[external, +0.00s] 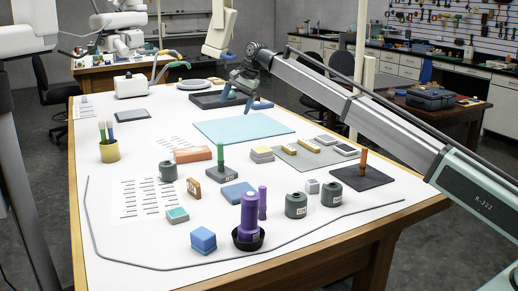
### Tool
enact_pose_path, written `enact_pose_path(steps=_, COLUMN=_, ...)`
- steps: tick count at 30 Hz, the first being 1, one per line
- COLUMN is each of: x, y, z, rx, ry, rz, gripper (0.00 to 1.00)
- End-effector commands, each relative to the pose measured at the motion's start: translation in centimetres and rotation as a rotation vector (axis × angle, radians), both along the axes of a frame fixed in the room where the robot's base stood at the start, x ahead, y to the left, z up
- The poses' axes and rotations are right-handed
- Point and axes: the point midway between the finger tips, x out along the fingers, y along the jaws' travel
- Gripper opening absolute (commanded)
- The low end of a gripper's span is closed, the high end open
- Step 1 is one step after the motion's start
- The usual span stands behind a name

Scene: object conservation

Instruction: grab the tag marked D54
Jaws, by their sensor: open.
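I cannot read the marking D54 anywhere. Several pieces carry small labels too small to read: a brown upright block (194,188), two dark grey-green cylinders (296,205) (331,194), a purple cylinder (249,217) in a black cup, and the dark base of a green peg (222,173). Small flat pieces (307,145) (344,149) with pale tops lie on a grey mat (288,158); I cannot tell whether they are tags. My gripper (236,104), with teal jaws, is open over the far part of the table, beyond the light-blue mat, apart from these pieces.
A light-blue mat (240,128) lies mid-table. An orange block (193,155), blue blocks (203,240) (238,193) and a brown peg on a dark plate (362,181) stand around. A grey cable (95,235) curves along the near edge. A yellow cup (109,151) stands left.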

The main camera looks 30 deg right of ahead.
Motion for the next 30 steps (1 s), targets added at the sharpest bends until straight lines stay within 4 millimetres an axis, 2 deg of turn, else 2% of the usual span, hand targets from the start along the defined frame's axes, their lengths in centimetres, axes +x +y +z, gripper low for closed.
enact_pose_path(steps=1, x=-2.1, y=3.0, z=-0.2, rx=-0.008, ry=0.035, rz=-0.023, gripper=0.94)
enact_pose_path(steps=6, x=-8.5, y=10.7, z=-0.7, rx=-0.049, ry=0.148, rz=-0.141, gripper=0.94)
enact_pose_path(steps=12, x=-16.7, y=18.6, z=-1.0, rx=-0.119, ry=0.25, rz=-0.295, gripper=0.94)
enact_pose_path(steps=15, x=-20.5, y=21.6, z=-1.1, rx=-0.156, ry=0.283, rz=-0.37, gripper=0.94)
enact_pose_path(steps=18, x=-23.5, y=23.8, z=-1.1, rx=-0.187, ry=0.303, rz=-0.433, gripper=0.94)
enact_pose_path(steps=21, x=-25.6, y=25.3, z=-1.1, rx=-0.208, ry=0.315, rz=-0.48, gripper=0.94)
enact_pose_path(steps=25, x=-27.0, y=26.2, z=-1.1, rx=-0.223, ry=0.322, rz=-0.514, gripper=0.94)
enact_pose_path(steps=30, x=-27.3, y=26.3, z=-2.0, rx=-0.227, ry=0.323, rz=-0.523, gripper=0.94)
